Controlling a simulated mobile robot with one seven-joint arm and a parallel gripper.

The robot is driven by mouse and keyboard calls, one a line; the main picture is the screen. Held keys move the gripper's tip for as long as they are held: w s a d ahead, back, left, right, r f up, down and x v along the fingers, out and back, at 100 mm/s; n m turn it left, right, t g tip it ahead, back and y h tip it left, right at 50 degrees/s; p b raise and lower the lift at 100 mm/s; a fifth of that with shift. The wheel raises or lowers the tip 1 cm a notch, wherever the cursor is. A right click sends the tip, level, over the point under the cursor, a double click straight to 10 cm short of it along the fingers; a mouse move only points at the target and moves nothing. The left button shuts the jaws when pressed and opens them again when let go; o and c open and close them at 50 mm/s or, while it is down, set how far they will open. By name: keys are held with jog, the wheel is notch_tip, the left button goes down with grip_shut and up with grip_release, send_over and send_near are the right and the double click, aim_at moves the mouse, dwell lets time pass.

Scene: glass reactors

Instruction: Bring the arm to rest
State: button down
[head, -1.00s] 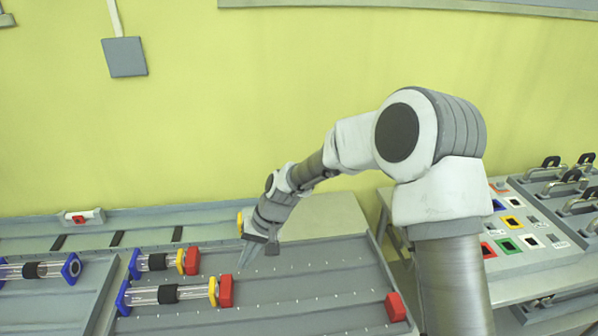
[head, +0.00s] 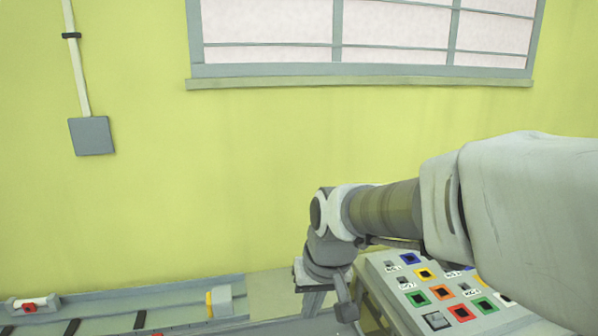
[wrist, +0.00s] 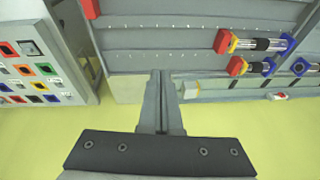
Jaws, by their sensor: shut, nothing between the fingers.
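My gripper (wrist: 158,76) shows in the wrist view with its two grey fingers together and nothing between them. It hangs in the air over the far edge of the grey rack, apart from the glass tubes. In the head view my arm stretches from the right edge toward the centre, and its wrist is bent downward between the rack and the button panel. The fingertips are hard to make out there.
The grey rack (head: 262,330) lies low at the left. Red-ended glass tubes (wrist: 262,43) lie on it in the wrist view. A panel with coloured squares (head: 437,293) stands at the right. The yellow wall (head: 240,180) behind is bare below the window.

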jog(key=s+d+r+m+t, duration=0.1)
jog(key=s+d+r, duration=0.1)
jog(key=s+d, duration=0.4)
jog(key=s+d+r+m+t+h, duration=0.1)
jog(key=s+d+r, duration=0.2)
jog(key=s+d, duration=0.3)
jog(key=shift+s+t+h, duration=0.3)
jog(key=shift+s, duration=0.65)
